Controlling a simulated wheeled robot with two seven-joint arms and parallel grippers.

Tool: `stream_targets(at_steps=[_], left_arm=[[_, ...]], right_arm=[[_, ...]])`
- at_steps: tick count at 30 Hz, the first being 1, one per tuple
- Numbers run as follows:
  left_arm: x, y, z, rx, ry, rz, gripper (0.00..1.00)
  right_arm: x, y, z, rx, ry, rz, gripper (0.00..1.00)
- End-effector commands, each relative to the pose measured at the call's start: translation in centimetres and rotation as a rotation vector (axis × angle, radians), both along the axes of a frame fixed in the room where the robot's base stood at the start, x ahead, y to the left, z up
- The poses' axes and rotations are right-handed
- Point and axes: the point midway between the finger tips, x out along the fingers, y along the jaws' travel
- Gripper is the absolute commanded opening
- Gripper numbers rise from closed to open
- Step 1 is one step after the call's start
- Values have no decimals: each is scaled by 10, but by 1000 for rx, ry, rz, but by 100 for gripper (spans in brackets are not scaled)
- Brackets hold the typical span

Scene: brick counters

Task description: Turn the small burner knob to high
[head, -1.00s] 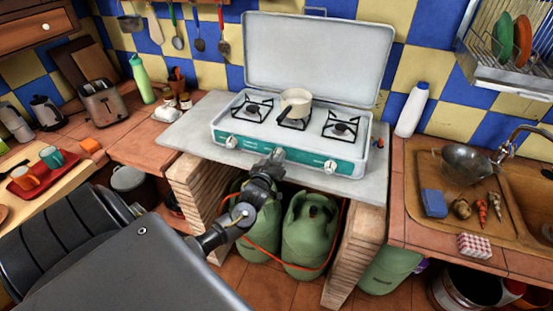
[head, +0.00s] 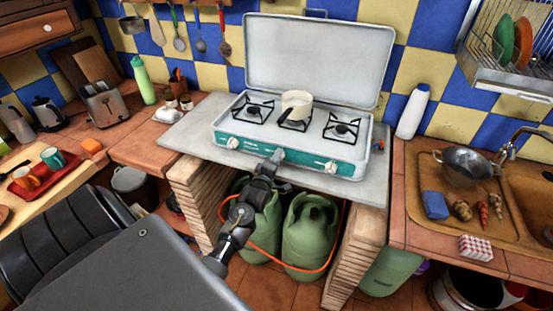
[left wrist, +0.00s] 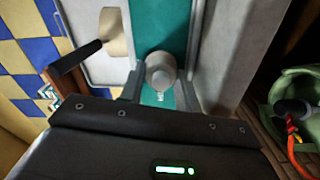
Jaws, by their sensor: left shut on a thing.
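The teal and white camping stove (head: 310,159) stands open on a grey slab, with three burners and three knobs along its teal front. My left gripper (head: 277,157) is at the middle knob, which it mostly hides in the head view. In the left wrist view the round, pale knob (left wrist: 160,72) sits between the two fingers of my left gripper (left wrist: 160,90), which are shut on it. The knob's pointer setting cannot be made out. A cream pot (head: 297,104) sits on the middle burner. My right gripper is in neither view.
A left knob (head: 232,142) and a right knob (head: 331,167) flank the middle one. Green gas bottles (head: 310,232) with an orange hose stand below the slab between brick supports. The slab's front edge lies just under the stove.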

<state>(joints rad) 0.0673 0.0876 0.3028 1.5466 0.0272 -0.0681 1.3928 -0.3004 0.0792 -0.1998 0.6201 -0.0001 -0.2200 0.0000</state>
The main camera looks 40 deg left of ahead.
Motion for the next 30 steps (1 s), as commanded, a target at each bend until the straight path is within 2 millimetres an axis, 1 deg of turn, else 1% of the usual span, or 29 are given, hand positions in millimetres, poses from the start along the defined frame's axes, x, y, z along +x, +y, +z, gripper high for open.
stream_targets(at_steps=[6,12,19,30], left_arm=[[0,-1,0,-127,-43,-1,10],[0,0,-1,-194,-67,-1,10],[0,0,-1,-225,-78,-1,10],[0,0,-1,-227,-79,-1,10]], right_arm=[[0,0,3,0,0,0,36],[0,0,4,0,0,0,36],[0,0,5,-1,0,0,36],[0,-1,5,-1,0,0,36]])
